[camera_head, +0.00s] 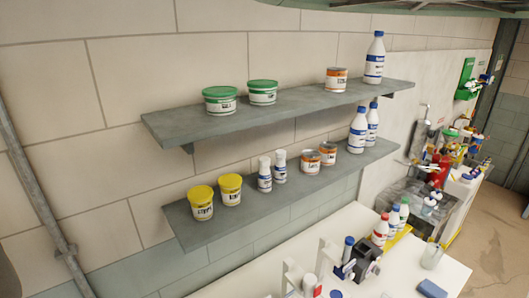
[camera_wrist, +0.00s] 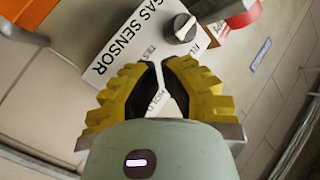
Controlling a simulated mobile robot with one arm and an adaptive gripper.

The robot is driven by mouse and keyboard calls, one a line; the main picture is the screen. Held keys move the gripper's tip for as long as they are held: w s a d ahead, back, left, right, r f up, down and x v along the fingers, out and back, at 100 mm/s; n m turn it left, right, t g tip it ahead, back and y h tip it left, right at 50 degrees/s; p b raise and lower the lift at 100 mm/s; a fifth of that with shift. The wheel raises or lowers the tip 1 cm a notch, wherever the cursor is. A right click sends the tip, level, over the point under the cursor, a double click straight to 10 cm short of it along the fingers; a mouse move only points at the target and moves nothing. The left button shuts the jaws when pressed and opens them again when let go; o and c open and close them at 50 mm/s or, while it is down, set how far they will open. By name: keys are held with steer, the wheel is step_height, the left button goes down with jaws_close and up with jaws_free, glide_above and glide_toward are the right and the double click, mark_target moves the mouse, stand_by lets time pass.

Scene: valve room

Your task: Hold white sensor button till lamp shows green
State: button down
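In the wrist view a white box (camera_wrist: 122,40) lettered "GAS SENSOR" lies just beyond my fingertips. A dark round knob with a pale bar (camera_wrist: 181,27) sits on its face. "TEST" and part of another word show near my fingers. My gripper (camera_wrist: 160,64) has yellow ridged fingers with black pads; the tips come together over the box's face, with a narrow gap behind them and nothing seen held. I cannot tell whether the tips touch the box. The white button and the lamp are not identifiable here. The head view shows neither box nor gripper.
A red and grey object (camera_wrist: 238,14) is beside the box, and an orange piece (camera_wrist: 25,20) is at upper left. In the head view, two wall shelves (camera_head: 280,118) hold tubs and bottles above a white bench (camera_head: 250,285). Bare floor (camera_head: 497,240) shows at right.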

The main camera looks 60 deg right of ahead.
steer(key=shift+w+d+b, duration=0.2)
steer(key=shift+w+b, duration=0.1)
steer(key=shift+w, duration=0.15)
steer(key=shift+w+d+b, duration=0.2)
steer(key=shift+w+b, duration=0.2)
steer(key=shift+w, duration=0.05)
stand_by(0.9)
steer(key=shift+s+a, duration=0.1)
steer(key=shift+a, duration=0.05)
stand_by(1.3)
steer(key=shift+s+a+p, duration=0.3)
steer(key=shift+s+p, duration=0.35)
steer(key=shift+s, duration=0.15)
steer(key=shift+s+a+p, duration=0.3)
steer(key=shift+s+p, duration=0.4)
steer(key=shift+s, duration=0.1)
steer(key=shift+s+a+p, duration=0.25)
steer(key=shift+s+p, duration=0.4)
steer(key=shift+s, duration=0.1)
steer(key=shift+s+a+p, duration=0.3)
steer(key=shift+s+p, duration=0.4)
steer(key=shift+s, duration=0.1)
